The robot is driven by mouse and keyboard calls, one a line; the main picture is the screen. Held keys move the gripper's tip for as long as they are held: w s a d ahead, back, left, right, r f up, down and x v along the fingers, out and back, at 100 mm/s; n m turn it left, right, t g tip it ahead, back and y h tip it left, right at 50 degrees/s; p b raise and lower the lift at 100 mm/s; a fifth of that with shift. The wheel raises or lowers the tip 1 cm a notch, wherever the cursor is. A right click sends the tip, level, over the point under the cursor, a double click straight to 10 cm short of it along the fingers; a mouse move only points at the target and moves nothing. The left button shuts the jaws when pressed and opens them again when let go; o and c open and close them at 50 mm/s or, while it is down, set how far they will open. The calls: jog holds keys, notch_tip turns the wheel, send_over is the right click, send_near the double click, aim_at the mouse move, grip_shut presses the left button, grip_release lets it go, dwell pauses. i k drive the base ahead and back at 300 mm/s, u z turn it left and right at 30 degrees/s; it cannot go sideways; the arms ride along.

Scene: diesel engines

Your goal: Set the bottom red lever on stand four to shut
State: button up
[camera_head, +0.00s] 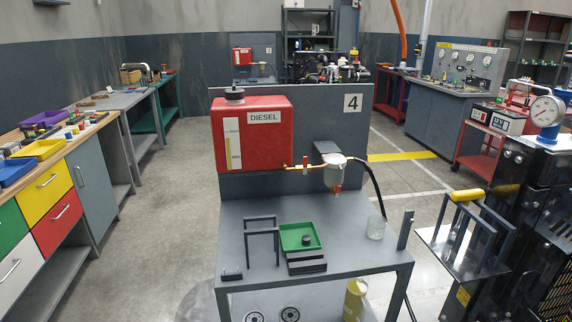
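Stand four (290,100) is a grey bench with an upright back panel and a white "4" sign (352,102). A red diesel tank (252,134) hangs on the panel. A brass pipe (319,167) runs right from the tank to a pale filter bowl (335,174). A small upright red lever (306,161) sits on this pipe. A lower red part (337,189), which looks like the bottom red lever, shows beneath the bowl. It is too small to tell whether it is open or shut. My gripper is not in view.
A black hose (376,184) curves down to a clear beaker (376,228). A green tray (300,237) and dark frame (261,230) stand on the bench. Floor left of the stand (165,215) is free.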

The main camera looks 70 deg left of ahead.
aim_at(336, 192)
jog(key=u, duration=1.95)
